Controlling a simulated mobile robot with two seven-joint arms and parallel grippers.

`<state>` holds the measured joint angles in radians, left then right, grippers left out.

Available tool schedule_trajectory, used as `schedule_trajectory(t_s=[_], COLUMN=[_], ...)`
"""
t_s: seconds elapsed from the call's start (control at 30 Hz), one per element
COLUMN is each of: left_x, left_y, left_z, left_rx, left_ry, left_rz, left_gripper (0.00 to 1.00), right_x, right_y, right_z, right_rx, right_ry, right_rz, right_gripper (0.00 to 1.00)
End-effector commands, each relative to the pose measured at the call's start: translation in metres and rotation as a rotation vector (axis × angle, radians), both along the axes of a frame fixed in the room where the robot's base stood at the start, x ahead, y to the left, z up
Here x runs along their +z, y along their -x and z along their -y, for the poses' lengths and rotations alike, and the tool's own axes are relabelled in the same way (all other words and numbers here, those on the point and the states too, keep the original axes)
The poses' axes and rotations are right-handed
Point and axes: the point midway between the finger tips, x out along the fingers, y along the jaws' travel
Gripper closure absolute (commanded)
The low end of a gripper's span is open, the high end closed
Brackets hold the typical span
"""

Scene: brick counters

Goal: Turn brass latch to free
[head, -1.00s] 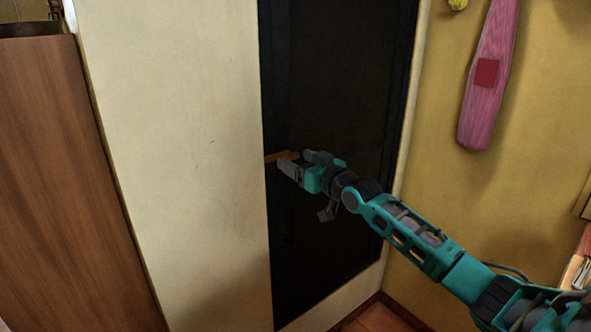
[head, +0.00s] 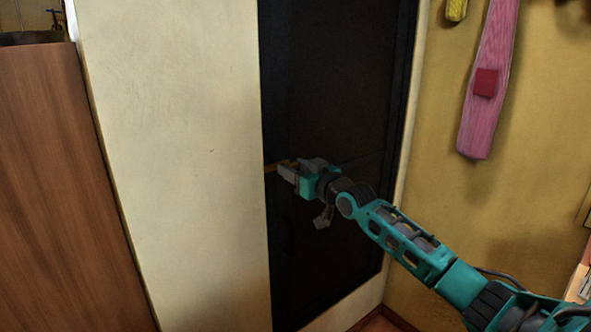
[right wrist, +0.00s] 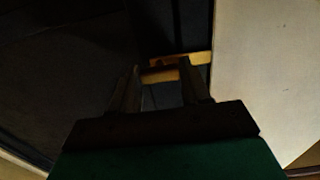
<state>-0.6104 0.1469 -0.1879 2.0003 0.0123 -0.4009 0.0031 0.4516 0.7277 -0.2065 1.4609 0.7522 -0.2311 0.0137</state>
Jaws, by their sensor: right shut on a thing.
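The brass latch (head: 271,169) is a small golden bar at the left edge of the dark door (head: 335,90). My right gripper (head: 286,170) is at the latch and covers much of it in the head view. In the right wrist view the latch (right wrist: 190,60) runs sideways across the tips of my right gripper (right wrist: 160,76), one end over the edge of the pale wall. The gripper is shut on the latch. The wrist view is dark, so the exact contact is hard to see. My left gripper is not in view.
A cream wall (head: 175,150) stands directly left of the door, with a brown wooden panel (head: 60,180) further left. A yellow wall (head: 450,215) with a hanging pink item (head: 485,120) is on the right.

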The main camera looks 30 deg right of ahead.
Motion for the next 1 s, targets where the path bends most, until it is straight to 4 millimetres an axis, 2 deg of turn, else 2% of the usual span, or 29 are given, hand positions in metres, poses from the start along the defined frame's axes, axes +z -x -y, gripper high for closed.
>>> schedule_trajectory(t_s=[0.03, 0.17, 0.57, 1.0], left_x=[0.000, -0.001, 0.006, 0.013], left_y=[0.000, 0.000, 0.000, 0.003], left_z=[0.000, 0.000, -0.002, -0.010], left_rx=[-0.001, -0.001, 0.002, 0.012], left_ry=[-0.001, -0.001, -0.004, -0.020], left_rz=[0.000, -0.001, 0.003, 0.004], left_gripper=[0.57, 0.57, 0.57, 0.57], right_x=[0.000, 0.000, 0.001, 0.001], right_y=[0.000, 0.000, 0.000, 0.000], right_z=[0.000, 0.000, 0.000, 0.000], right_rx=[0.000, 0.000, 0.000, 0.000], right_ry=[0.000, 0.000, -0.090, -0.463], right_rz=[0.000, 0.000, -0.008, -0.037], right_gripper=[0.73, 0.84, 0.84, 0.84])
